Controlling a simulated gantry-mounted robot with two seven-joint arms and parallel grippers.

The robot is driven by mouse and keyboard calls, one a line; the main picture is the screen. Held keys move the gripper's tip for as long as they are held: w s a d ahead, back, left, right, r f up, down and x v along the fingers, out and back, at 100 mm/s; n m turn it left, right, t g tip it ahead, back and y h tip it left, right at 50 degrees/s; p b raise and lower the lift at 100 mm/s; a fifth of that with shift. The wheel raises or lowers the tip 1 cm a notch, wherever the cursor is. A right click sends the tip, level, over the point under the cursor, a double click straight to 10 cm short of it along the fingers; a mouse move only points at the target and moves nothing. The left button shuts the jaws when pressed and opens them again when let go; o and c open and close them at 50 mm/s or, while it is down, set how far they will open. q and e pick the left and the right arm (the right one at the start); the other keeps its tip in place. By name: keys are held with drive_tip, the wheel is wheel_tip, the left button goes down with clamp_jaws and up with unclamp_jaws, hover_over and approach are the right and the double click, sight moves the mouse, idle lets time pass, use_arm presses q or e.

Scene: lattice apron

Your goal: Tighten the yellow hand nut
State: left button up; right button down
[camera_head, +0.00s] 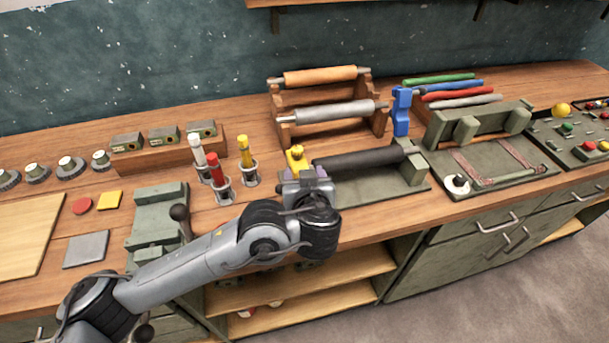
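The yellow hand nut (296,157) is at the left end of the dark roller (360,159), which lies across a grey-green stand (415,172). My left arm reaches in from the lower left, and its gripper (303,174) is right at the nut, on the near side. The gripper body covers the lower part of the nut and the left end of the stand. The fingertips are mostly hidden, so I cannot tell whether they touch or grip the nut. My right gripper is not in view.
Red, white and yellow-topped tools (217,174) stand in holders just left of the gripper. A wooden rack (281,119) with two rollers stands behind. A blue clamp-like piece (401,112) is upright at the back right. The bench's front edge runs below the stand.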

use_arm(q)
drive_tip(key=p+v, duration=0.1)
drive_tip(key=v, duration=1)
drive_tip(key=shift+w, duration=0.1)
